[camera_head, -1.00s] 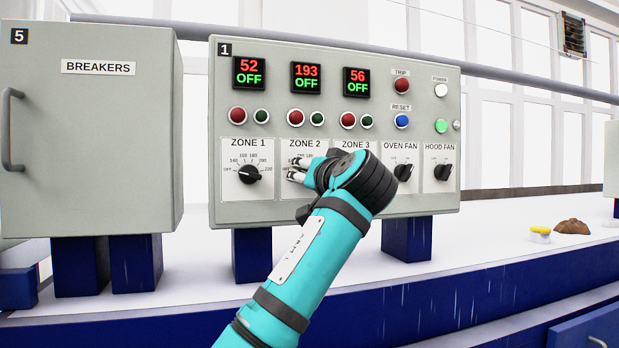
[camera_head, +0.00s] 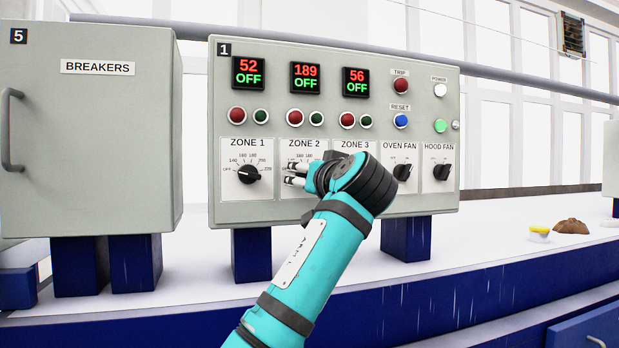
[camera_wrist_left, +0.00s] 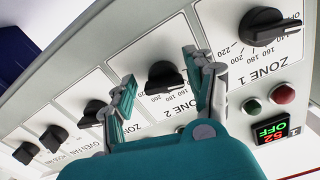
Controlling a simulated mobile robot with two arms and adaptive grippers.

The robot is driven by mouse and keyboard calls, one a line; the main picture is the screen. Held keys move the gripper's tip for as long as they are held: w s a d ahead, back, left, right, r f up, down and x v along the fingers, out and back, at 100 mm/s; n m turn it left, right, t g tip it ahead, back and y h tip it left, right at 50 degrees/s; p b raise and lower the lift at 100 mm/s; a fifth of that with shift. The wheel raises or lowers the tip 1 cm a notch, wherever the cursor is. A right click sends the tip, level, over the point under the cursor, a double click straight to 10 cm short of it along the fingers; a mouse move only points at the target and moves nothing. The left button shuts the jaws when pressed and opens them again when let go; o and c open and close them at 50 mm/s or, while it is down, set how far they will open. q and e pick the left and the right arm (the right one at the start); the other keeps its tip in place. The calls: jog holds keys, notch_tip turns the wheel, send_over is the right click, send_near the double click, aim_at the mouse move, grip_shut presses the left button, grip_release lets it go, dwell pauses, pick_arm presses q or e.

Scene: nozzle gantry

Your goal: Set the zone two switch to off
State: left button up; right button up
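The zone 2 switch, a black knob (camera_wrist_left: 165,77) on a white dial plate, shows in the left wrist view. In the head view my gripper hides it. My left gripper (camera_wrist_left: 158,68) is open, with one finger on each side of this knob and gaps between them. I cannot tell its exact pointer setting. In the head view the left gripper (camera_head: 291,174) is in front of the ZONE 2 plate (camera_head: 303,150). The zone 2 display (camera_head: 305,76) reads 189 in red above a green OFF. My right gripper is not in view.
The zone 1 knob (camera_head: 249,175) is close to the left. The oven fan knob (camera_head: 403,172) and hood fan knob (camera_head: 442,172) are to the right. Trip (camera_head: 401,85) and reset (camera_head: 401,121) buttons sit above. A breakers cabinet (camera_head: 95,130) stands at the left.

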pick_arm(q)
jog(key=shift+o, duration=0.5)
jog(key=shift+s+r, duration=0.1)
jog(key=shift+r, duration=0.1)
jog(key=v, duration=1.2)
jog(key=shift+f, duration=0.15)
